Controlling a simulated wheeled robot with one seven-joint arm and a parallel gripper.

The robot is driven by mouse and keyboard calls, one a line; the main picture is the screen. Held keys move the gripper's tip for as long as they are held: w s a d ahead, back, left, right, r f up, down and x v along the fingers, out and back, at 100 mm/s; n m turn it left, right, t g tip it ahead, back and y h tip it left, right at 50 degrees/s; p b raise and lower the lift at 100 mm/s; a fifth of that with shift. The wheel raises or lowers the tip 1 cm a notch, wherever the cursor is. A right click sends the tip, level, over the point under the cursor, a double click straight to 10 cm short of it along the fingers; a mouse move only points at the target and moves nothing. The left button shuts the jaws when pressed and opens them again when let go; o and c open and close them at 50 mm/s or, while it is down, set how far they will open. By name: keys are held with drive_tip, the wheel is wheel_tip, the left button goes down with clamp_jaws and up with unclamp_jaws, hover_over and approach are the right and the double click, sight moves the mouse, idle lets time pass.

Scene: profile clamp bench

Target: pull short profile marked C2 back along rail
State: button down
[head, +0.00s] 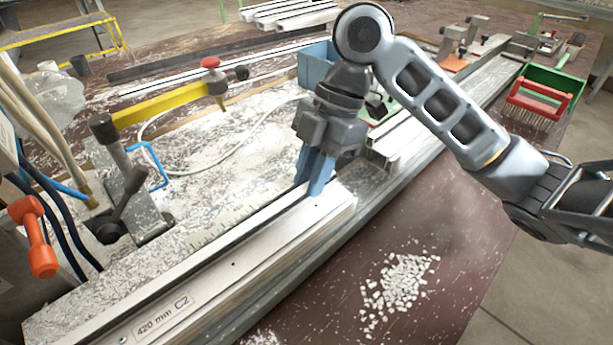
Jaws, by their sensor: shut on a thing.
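The short profile (245,262) is a long white bar with a label (162,315) reading "420 mm C2" near its front end. It lies along the grey rail (395,190), running from the bottom left toward the picture's middle. My gripper (316,178) points down at the profile's far end. Its blue fingers are shut on the profile's upper edge there. The exact contact is partly hidden by the fingers. The profile's near end runs out of the picture at the bottom left.
Another white profile piece (392,145) lies farther along the rail behind my gripper. A lever clamp (125,190) and a yellow-armed clamp (165,103) stand to the left. White chips (398,285) lie on the brown bench at the right. A red brush (540,100) lies by a green dustpan.

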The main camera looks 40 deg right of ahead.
drive_tip(key=shift+d, duration=0.85)
drive_tip(key=shift+s+b, duration=0.45)
drive_tip(key=shift+s, duration=0.15)
drive_tip(key=c, duration=0.9)
unclamp_jaws()
drive_tip(key=shift+r, duration=0.15)
drive_tip(key=v, duration=0.7)
drive_tip(key=shift+d+r, duration=0.15)
drive_tip(key=shift+r, duration=0.05)
